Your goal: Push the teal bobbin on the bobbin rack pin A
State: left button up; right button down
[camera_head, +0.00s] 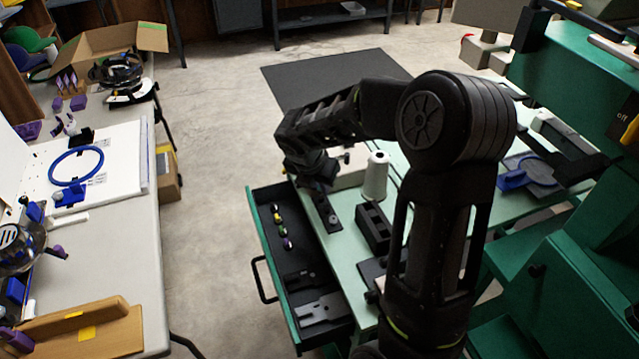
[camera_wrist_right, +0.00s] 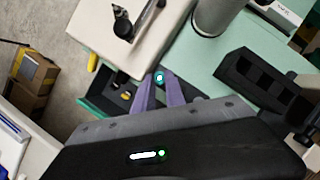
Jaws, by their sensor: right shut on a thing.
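My right gripper (camera_wrist_right: 158,84) shows in the wrist view with its two purple-grey fingers shut on the teal bobbin (camera_wrist_right: 159,77). The bobbin is small and sits between the fingertips, over the pale green tabletop edge. In the head view my right arm reaches left from the lower right, and its gripper (camera_head: 318,185) points down near the open drawer. The fingers and the teal bobbin are hidden there. I cannot pick out the bobbin rack or pin A with certainty in either view. My left gripper is not in view.
An open drawer (camera_head: 254,222) holds several small bobbins and dark plates. A white cone spool (camera_head: 376,176) and a black open box (camera_head: 374,228) stand on the green table (camera_head: 335,262). In the wrist view a pale machine body (camera_wrist_right: 97,38) is close by.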

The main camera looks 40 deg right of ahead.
aim_at(322, 197)
jog(key=shift+f+b, duration=0.6)
jog(key=shift+f, duration=0.7)
jog(key=shift+f, duration=0.1)
jog(key=shift+f, duration=0.15)
jog(key=c, duration=1.3)
grip_release()
jog(key=shift+w+r, duration=0.1)
jog(key=shift+r, duration=0.1)
jog(key=shift+a+r, duration=0.2)
jog(key=shift+r, duration=0.3)
jog(key=v, duration=0.6)
jog(key=shift+s+r, duration=0.25)
jog(key=shift+s, duration=0.2)
